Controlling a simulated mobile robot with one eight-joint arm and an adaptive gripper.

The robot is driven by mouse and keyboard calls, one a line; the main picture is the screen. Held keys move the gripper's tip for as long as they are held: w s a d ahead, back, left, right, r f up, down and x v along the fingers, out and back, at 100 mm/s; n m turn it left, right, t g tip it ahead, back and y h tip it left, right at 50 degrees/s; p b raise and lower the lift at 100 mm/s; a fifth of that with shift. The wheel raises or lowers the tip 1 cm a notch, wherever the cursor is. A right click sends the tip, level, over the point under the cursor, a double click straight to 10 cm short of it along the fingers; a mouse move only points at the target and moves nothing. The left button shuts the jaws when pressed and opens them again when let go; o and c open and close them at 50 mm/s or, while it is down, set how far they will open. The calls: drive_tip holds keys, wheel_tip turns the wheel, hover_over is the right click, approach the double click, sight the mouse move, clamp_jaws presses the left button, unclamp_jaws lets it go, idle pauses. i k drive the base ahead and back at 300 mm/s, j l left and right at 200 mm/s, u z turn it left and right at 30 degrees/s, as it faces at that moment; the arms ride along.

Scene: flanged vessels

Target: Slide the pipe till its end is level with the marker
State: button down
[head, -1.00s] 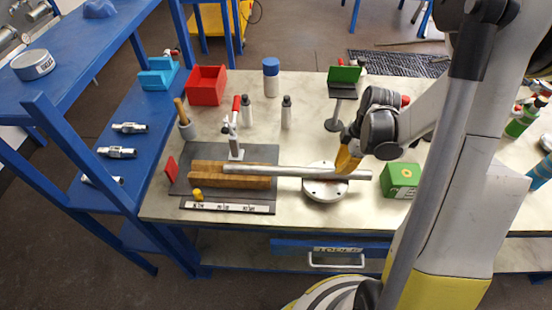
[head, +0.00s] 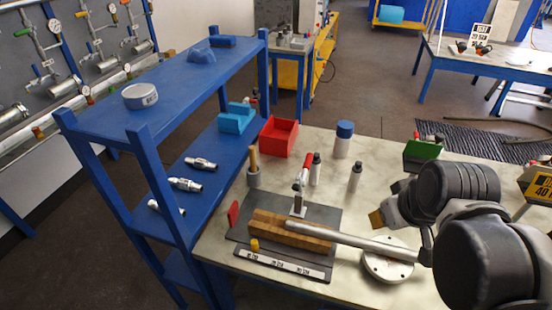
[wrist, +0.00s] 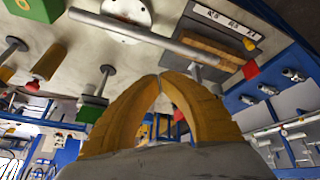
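The grey pipe (head: 350,241) lies with its left end on a wooden block (head: 318,243) and crosses a white round flange (head: 400,272) on the right. It also shows in the wrist view (wrist: 150,37). A small yellow peg (head: 254,245), perhaps the marker, stands at the block's front left, beyond the pipe's left end. A labelled white strip (head: 283,266) lies in front. My gripper (head: 376,218) is behind and above the pipe, apart from it. In the wrist view its yellow fingers (wrist: 160,76) meet at the tips with nothing between them.
A red-handled clamp (head: 301,187) stands behind the block, and a red plate (head: 233,213) at the dark mat's left. Bottles (head: 355,177), a red bin (head: 279,137) and a green box (head: 423,154) stand farther back. A blue shelf (head: 150,150) borders the table's left.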

sight(385, 250)
drive_tip(key=i+j+z, duration=0.1)
drive_tip(key=j+z, duration=0.2)
drive_tip(key=j, duration=0.9)
drive_tip(key=j+z, duration=0.3)
drive_tip(key=j, duration=0.95)
